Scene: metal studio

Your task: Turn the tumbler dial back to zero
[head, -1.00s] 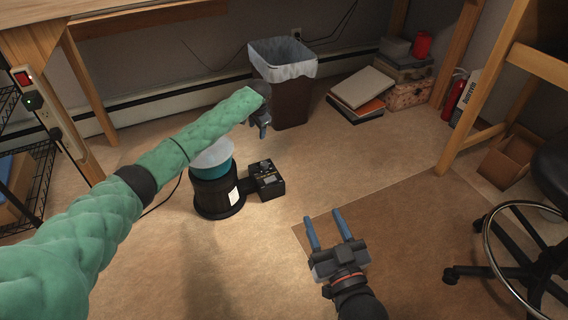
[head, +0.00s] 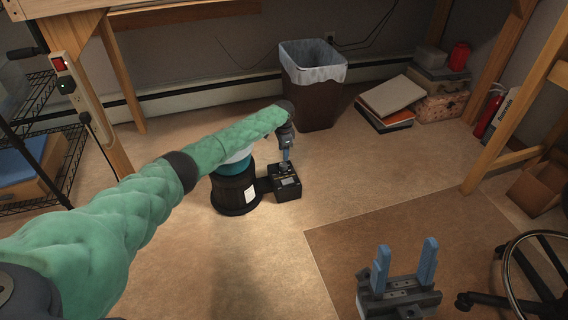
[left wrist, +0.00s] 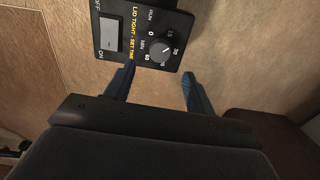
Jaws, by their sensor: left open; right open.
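The tumbler (head: 236,192) is a dark drum with a teal band, standing on the floor. Its black control box (head: 287,190) is attached at its right. In the left wrist view the box's face shows a round dial (left wrist: 161,53) with numbers around it, including 0, 30 and 60. The dial's exact setting is too small to tell. My left gripper (head: 286,154) is open just above the box. In its wrist view the open fingers (left wrist: 158,84) lie just below the dial, one to each side, not touching it. My right gripper (head: 406,262) is open and empty, away from the tumbler.
A rocker switch (left wrist: 111,34) sits beside the dial on the box. A lined waste bin (head: 312,100) stands behind. Books (head: 390,97) and boxes lie at back right. A wire shelf (head: 30,160) is at left, a chair at right.

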